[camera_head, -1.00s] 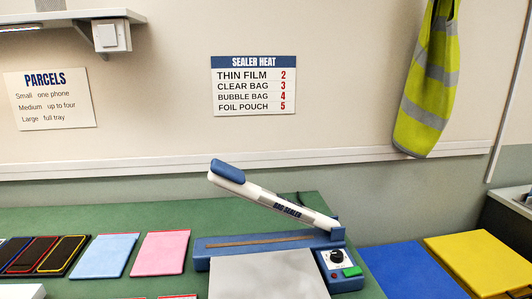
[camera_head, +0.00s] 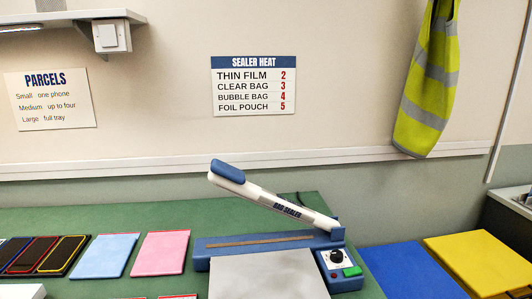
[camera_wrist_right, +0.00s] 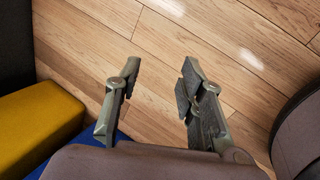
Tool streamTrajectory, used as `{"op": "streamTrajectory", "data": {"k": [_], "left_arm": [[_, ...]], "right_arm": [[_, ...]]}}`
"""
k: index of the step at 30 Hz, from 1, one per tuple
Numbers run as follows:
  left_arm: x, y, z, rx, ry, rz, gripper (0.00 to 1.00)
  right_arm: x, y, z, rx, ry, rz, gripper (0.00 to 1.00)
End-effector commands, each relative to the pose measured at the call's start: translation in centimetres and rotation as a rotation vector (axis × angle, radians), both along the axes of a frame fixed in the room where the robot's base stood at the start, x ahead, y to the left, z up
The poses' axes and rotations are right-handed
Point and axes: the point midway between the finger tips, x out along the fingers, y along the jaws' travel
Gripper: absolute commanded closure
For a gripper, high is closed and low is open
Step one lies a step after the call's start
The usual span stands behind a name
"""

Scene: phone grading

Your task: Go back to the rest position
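My right gripper (camera_wrist_right: 156,80) shows in the right wrist view. Its two fingers stand apart with nothing between them, above a wooden floor (camera_wrist_right: 200,50). Neither gripper shows in the head view, so my left gripper is out of sight. In the head view the bag sealer (camera_head: 280,240) stands on the green bench (camera_head: 80,220) with its arm (camera_head: 270,197) raised. Its dial (camera_head: 337,257) and green button (camera_head: 351,272) are at its right end.
Pink (camera_head: 160,252) and blue (camera_head: 104,256) pouches and dark phones (camera_head: 62,254) lie left of the sealer. A blue box (camera_head: 410,270) and a yellow box (camera_head: 480,262) stand right of the bench. The yellow one also shows in the right wrist view (camera_wrist_right: 40,125).

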Motion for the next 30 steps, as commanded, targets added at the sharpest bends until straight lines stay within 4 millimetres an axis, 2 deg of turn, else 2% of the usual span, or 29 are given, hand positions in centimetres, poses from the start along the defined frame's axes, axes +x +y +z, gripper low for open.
{"op": "streamTrajectory", "data": {"k": [1,6,12,15,16,17,21,30], "left_arm": [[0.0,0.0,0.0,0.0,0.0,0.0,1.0],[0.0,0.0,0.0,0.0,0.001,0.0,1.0],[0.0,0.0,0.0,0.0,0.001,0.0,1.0],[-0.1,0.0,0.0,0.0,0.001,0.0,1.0],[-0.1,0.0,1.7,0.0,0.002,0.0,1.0],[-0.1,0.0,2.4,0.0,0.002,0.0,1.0],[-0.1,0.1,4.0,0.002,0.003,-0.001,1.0],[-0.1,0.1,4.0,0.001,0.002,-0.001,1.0]], "right_arm": [[-0.4,4.1,-1.6,0.053,-0.001,-0.016,0.64],[-1.4,16.3,-5.0,0.205,-0.001,-0.062,0.64],[-1.9,28.1,-6.5,0.348,-0.002,-0.106,0.64],[-1.9,32.7,-6.6,0.404,-0.002,-0.123,0.64],[-2.0,31.9,-4.9,0.393,-0.002,-0.122,0.64],[-1.9,31.7,-4.2,0.391,-0.002,-0.12,0.64],[-1.9,31.7,-2.6,0.391,-0.002,-0.12,0.64],[-1.9,31.6,-2.6,0.39,-0.002,-0.119,0.64]]}}
